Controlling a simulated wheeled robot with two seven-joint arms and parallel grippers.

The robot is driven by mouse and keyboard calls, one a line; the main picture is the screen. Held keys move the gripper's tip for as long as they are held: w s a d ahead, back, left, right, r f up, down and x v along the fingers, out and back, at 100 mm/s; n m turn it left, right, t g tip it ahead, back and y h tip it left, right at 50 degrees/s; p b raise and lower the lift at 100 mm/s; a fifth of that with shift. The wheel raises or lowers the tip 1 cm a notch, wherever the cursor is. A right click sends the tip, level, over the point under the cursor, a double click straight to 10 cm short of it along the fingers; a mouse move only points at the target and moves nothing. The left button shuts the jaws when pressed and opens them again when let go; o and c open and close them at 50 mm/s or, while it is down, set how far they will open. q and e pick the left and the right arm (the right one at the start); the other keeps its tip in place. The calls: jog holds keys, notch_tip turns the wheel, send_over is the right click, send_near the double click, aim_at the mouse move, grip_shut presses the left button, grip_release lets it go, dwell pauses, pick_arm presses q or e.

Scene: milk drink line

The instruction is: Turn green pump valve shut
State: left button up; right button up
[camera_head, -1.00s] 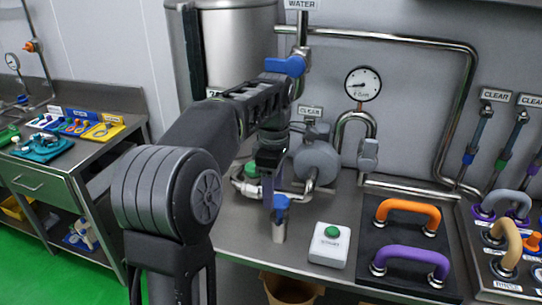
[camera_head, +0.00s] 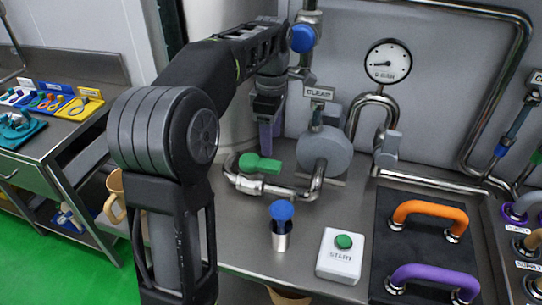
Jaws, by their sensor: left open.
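The green pump valve (camera_head: 260,163) is a green lever handle on the steel pipe left of the grey round pump (camera_head: 325,152). The lever lies roughly along the pipe, tilted slightly in the picture. My left gripper (camera_head: 267,138) points down just above and behind the lever in the picture, apart from it as far as I can see. It is open, with its fingers seen nearly edge-on, and nothing shows between them. My right gripper is out of view.
A blue handle (camera_head: 303,38) sits on the upper pipe beside my left forearm. A blue-topped steel post (camera_head: 282,212), a white START box (camera_head: 340,255) and a black plate with orange (camera_head: 430,217) and purple (camera_head: 435,278) handles stand in front. A gauge (camera_head: 388,60) is behind.

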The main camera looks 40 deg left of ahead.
aim_at(271, 164)
pick_arm(q)
jog(key=shift+f, duration=4)
grip_shut()
